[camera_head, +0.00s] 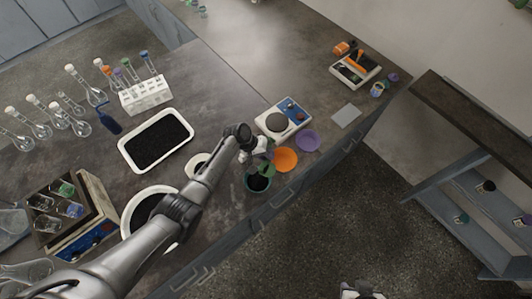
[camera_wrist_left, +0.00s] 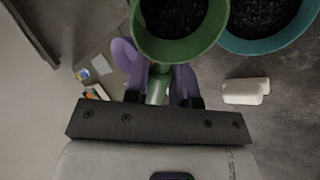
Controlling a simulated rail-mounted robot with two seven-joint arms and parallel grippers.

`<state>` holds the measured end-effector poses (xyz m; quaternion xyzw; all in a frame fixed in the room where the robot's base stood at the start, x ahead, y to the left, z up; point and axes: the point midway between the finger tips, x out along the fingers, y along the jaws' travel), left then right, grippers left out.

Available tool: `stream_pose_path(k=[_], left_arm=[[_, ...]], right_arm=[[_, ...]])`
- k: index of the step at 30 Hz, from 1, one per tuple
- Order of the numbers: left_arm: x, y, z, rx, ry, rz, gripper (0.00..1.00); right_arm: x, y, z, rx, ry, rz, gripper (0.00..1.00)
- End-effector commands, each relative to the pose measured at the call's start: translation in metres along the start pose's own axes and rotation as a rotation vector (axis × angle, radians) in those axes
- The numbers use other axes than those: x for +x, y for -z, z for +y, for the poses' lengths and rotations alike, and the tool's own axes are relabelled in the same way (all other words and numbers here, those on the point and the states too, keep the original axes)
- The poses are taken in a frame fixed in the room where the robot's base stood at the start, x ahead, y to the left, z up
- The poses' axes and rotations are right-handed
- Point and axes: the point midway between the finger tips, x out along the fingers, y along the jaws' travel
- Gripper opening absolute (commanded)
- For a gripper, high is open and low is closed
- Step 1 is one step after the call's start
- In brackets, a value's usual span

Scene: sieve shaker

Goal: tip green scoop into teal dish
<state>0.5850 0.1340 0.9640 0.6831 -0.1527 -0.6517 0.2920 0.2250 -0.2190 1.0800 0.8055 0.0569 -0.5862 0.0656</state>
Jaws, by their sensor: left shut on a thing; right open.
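My left gripper (camera_head: 258,154) is shut on the handle of the green scoop (camera_wrist_left: 158,50). The scoop's round bowl holds dark granules in the left wrist view. In the head view the scoop (camera_head: 266,166) is partly hidden by the gripper. The teal dish (camera_head: 258,189) is beside and just below the scoop, near the front edge of the bench. In the left wrist view the teal dish (camera_wrist_left: 266,48) lies right of the scoop, partly covered by its rim, with dark granules inside. My right gripper (camera_head: 358,291) is open at the bottom edge, far from the dish, and only partly visible.
An orange dish (camera_head: 285,159) and a purple dish (camera_head: 308,141) stand right of the teal dish. A balance (camera_head: 283,120) is behind them. A white tray of dark granules (camera_head: 183,117) and a large white bowl (camera_head: 127,220) lie to the left. A glassware rack (camera_head: 145,95) stands further back.

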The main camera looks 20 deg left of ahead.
Motion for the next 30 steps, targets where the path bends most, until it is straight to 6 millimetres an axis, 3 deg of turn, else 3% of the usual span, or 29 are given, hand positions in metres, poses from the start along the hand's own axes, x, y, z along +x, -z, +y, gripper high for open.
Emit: stream_pose_path(k=[8, 17, 30], left_arm=[[-0.003, 0.001, 0.005, -0.001, 0.038, 0.0, 0.06], [-0.004, 0.001, 0.009, -0.005, 0.314, 0.0, 0.06], [-0.001, 0.0, 0.007, -0.01, 0.402, 0.0, 0.06]], right_arm=[[-0.008, 0.002, 0.001, 0.0, 0.0, -0.001, 0.43], [-0.034, 0.011, 0.0, 0.005, 0.004, 0.001, 0.43], [-0.035, 0.012, -0.001, 0.009, 0.007, 0.001, 0.43]])
